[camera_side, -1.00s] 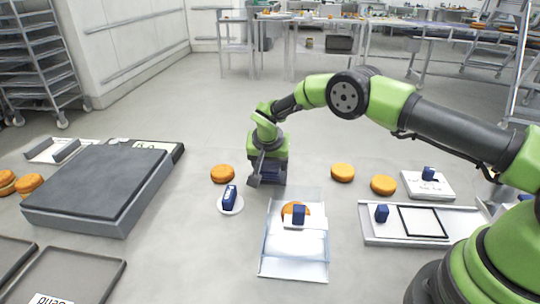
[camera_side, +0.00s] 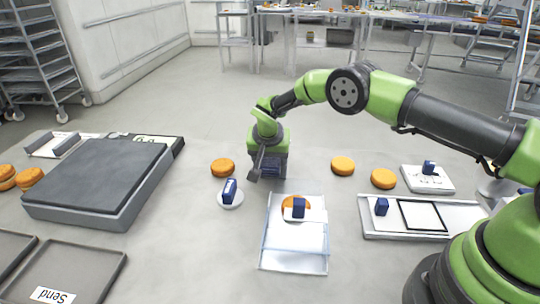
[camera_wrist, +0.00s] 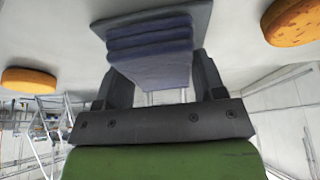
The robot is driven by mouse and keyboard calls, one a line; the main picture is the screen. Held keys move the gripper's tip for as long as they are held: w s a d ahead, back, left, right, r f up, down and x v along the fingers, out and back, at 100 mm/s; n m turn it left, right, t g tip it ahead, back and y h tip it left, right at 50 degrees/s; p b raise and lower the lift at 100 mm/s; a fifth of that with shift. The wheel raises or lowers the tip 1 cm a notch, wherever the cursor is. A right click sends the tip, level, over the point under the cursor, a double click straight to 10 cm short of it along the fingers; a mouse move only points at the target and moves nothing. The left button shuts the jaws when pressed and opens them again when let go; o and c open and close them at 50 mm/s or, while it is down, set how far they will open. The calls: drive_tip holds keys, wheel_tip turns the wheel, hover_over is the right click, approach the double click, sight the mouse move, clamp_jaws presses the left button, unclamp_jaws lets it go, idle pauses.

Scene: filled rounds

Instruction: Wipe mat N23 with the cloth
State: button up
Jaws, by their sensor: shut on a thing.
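My gripper (camera_side: 268,174) is low over the pale work surface, in the middle of the side view. No N23 marking can be read, so I cannot tell which surface is that mat.
Orange filled rounds (camera_side: 222,167) (camera_side: 343,165) stand either side of my gripper. A large grey slab (camera_side: 95,175) is left; a white tray (camera_side: 378,229) is right.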

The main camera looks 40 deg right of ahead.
sight(291, 170)
drive_tip(key=shift+f, duration=0.25)
drive_tip(key=shift+d, duration=0.15)
drive_tip(key=shift+s+d, duration=0.2)
drive_tip(key=shift+d, duration=0.75)
drive_tip(key=shift+a, duration=0.1)
drive_tip(key=shift+s+a+f, duration=0.1)
drive_tip(key=shift+s+a, duration=0.7)
drive_tip(key=shift+s, duration=0.05)
drive_tip(key=shift+s+d, duration=0.1)
drive_tip(key=shift+s+d, duration=1.2)
